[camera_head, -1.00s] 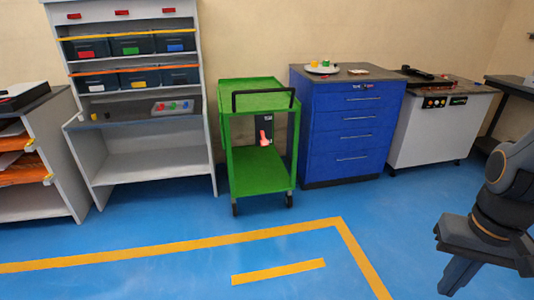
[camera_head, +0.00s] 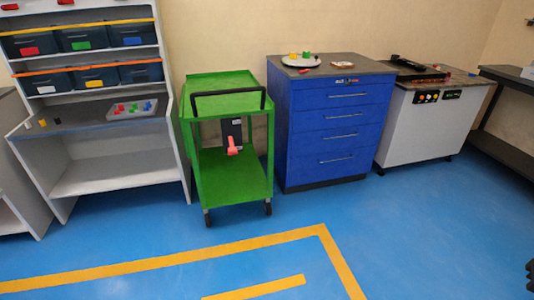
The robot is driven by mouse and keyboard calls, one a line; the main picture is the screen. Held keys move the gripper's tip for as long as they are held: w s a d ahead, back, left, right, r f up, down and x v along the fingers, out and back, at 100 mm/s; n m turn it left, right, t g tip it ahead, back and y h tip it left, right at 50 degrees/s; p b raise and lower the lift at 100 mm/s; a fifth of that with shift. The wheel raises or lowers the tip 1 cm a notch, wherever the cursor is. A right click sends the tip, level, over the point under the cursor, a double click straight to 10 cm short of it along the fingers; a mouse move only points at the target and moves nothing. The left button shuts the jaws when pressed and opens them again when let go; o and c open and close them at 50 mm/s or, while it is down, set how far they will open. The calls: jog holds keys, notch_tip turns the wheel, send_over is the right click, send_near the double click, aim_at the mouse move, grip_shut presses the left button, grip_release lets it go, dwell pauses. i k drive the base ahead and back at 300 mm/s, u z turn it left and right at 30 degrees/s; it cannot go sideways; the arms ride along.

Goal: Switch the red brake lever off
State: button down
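The red brake lever (camera_head: 232,146) sits on a dark plate (camera_head: 231,129) in the green cart (camera_head: 235,176), between its upper and lower shelves. The lever is small in the picture and its exact setting is hard to tell. My gripper is not visible now; only a small dark bit shows at the lower right edge, and I cannot tell what it is.
A grey shelf unit (camera_head: 105,172) with bins stands left of the cart. A blue drawer cabinet (camera_head: 335,130) stands close on its right, then a white machine bench (camera_head: 425,130). The blue floor (camera_head: 400,235) in front is clear, with yellow lines.

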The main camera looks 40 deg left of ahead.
aim_at(233, 150)
jog(key=z, duration=0.05)
jog(key=i, duration=0.65)
jog(key=u, duration=0.8)
jog(key=i, duration=0.6)
jog(key=u, duration=0.6)
